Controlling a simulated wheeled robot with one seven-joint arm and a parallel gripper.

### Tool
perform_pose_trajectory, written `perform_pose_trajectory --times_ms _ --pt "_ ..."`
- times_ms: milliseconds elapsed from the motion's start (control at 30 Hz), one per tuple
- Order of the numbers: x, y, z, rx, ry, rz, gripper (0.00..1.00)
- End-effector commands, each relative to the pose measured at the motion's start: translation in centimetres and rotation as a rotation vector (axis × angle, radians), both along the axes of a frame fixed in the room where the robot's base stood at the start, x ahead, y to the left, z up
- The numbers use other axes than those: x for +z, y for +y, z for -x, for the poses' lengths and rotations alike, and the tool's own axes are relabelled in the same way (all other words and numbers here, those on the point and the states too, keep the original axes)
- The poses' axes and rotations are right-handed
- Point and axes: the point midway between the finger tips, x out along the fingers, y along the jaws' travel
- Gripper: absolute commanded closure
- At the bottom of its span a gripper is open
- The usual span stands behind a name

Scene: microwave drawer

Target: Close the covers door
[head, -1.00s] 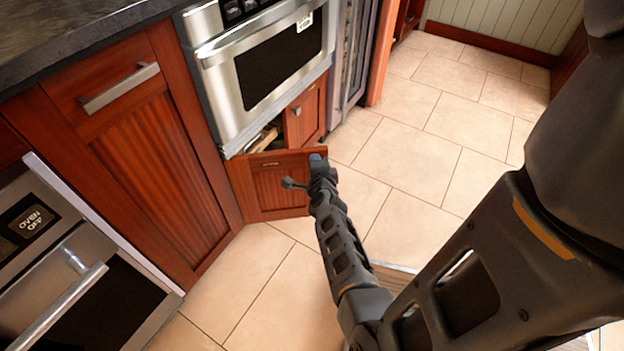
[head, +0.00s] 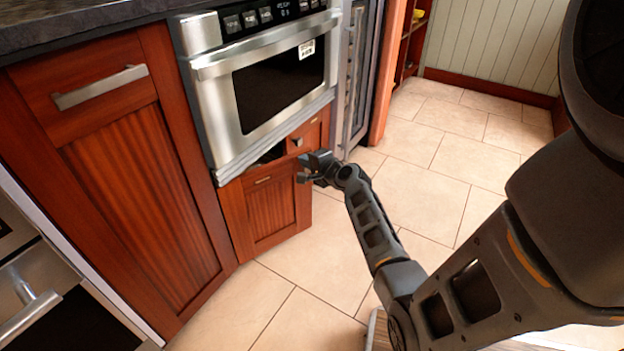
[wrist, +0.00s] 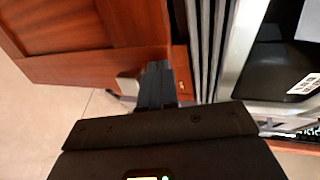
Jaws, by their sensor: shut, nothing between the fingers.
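The wooden cabinet door (head: 270,208) below the microwave is hinged at its left side and stands partly open, its free right edge out from the cabinet. A dark gap (head: 268,156) shows above it. The second door (head: 309,137) to its right, with a small knob, looks flush with the cabinet. My gripper (head: 306,173) is at the open door's upper free edge; I cannot tell whether it touches. In the wrist view the shut fingers (wrist: 157,84) lie beside the door's wooden panel (wrist: 65,30), with nothing between them.
The steel microwave (head: 268,75) is just above the doors, its lower ledge close to my gripper. A tall glass-fronted unit (head: 356,75) stands to the right. A wooden cabinet (head: 130,170) and an oven (head: 40,300) are at the left. The tiled floor (head: 410,190) is open.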

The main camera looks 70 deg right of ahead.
Motion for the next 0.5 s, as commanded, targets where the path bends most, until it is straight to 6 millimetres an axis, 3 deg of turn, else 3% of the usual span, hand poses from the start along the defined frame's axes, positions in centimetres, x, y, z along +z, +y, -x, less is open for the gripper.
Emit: perform_pose_trajectory --times_ms 200,500 --pt "-0.3 -2.5 -3.1 0.04 0.0 0.002 1.0" --pt "-0.1 -4.3 -5.6 0.037 0.001 0.0 1.0"
